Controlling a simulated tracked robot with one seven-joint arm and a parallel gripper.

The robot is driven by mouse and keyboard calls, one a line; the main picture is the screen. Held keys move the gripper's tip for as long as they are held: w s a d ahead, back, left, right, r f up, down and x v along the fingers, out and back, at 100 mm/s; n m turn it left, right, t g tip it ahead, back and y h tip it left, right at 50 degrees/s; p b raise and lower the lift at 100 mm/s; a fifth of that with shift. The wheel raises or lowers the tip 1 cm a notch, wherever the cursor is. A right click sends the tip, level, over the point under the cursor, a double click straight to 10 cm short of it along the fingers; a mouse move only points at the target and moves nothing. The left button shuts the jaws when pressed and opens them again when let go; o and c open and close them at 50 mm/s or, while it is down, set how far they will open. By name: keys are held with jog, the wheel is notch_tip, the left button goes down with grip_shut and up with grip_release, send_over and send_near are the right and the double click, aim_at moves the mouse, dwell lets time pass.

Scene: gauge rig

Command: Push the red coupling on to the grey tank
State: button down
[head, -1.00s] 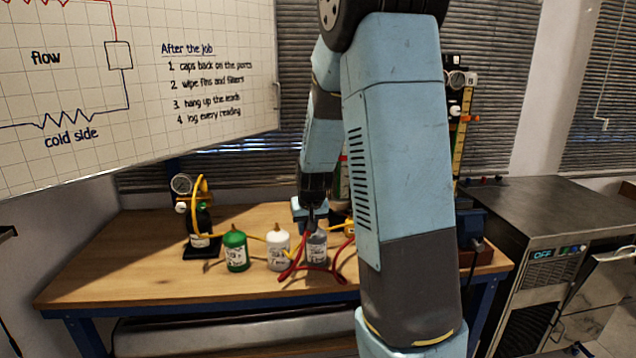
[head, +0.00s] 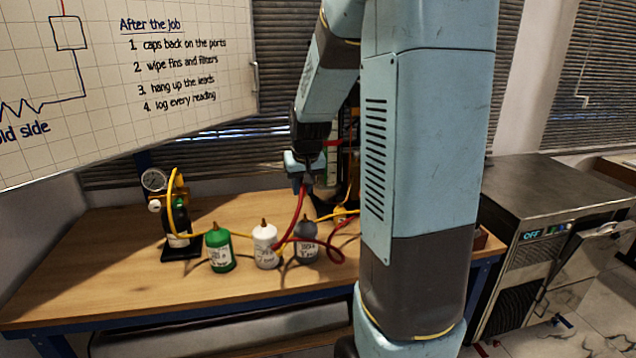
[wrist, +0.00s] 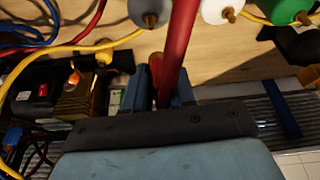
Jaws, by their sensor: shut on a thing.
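The grey tank (head: 306,246) stands on the bench at the right end of a row of three small tanks, with a tip on its top. It also shows at the top of the wrist view (wrist: 149,10). My gripper (head: 306,186) is above the grey tank and apart from it. It is shut on the red coupling (wrist: 157,70), which is mostly hidden between the fingers.
A white tank (head: 265,247) and a green tank (head: 219,251) stand to the left. A yellow hose (head: 245,234) runs behind them from a gauge stand (head: 178,220). The bench front is clear. My arm hides the bench's right part.

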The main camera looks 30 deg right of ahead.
jog(key=shift+d+f, duration=0.2)
jog(key=shift+f, duration=0.5)
jog(key=shift+d+f, duration=0.15)
jog(key=shift+f, duration=1.7)
jog(key=shift+f, duration=1.4)
jog(key=c, duration=0.5)
grip_release()
jog(key=shift+c, duration=0.2)
jog(key=shift+r, duration=0.1)
jog(key=v, duration=1.3)
jog(key=shift+r, duration=0.3)
